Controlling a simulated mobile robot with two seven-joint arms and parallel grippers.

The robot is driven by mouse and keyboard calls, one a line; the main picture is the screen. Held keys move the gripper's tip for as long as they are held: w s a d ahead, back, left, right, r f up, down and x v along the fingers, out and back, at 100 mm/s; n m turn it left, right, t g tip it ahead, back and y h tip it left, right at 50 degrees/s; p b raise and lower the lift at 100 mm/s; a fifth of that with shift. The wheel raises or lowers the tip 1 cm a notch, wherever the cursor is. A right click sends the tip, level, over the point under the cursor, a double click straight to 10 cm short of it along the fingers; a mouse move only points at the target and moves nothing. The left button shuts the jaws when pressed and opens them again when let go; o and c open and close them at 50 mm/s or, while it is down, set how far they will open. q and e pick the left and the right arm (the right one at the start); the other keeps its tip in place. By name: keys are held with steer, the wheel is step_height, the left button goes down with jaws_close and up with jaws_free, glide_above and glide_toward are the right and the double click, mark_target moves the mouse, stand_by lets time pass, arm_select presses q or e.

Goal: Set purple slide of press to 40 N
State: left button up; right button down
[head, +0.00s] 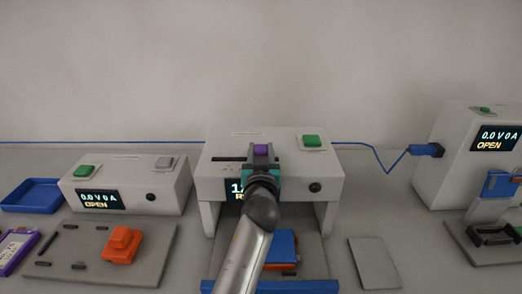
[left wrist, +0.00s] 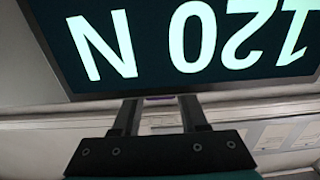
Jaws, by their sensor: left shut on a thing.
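The press (head: 218,168) is a light grey box on legs in the middle of the head view. Its purple slide (head: 261,149) sits at the right part of a dark slot in the top. My left gripper (head: 262,157) reaches over the press front and is shut on the purple slide. In the left wrist view a thin purple edge of the slide (left wrist: 160,98) shows between the two dark fingers. The press display (left wrist: 190,38) appears upside down there and reads 120 N. In the head view my arm hides most of this display. My right gripper is not in view.
The press has a green button (head: 310,141) on top and a blue part (head: 284,245) beneath. A grey cycler box (head: 140,185) stands left, behind an orange part (head: 121,244) on a grey plate. Another device (head: 462,150) stands right. A blue tray (head: 32,196) lies far left.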

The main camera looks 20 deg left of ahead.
arm_select(q)
jaws_close()
stand_by(0.8)
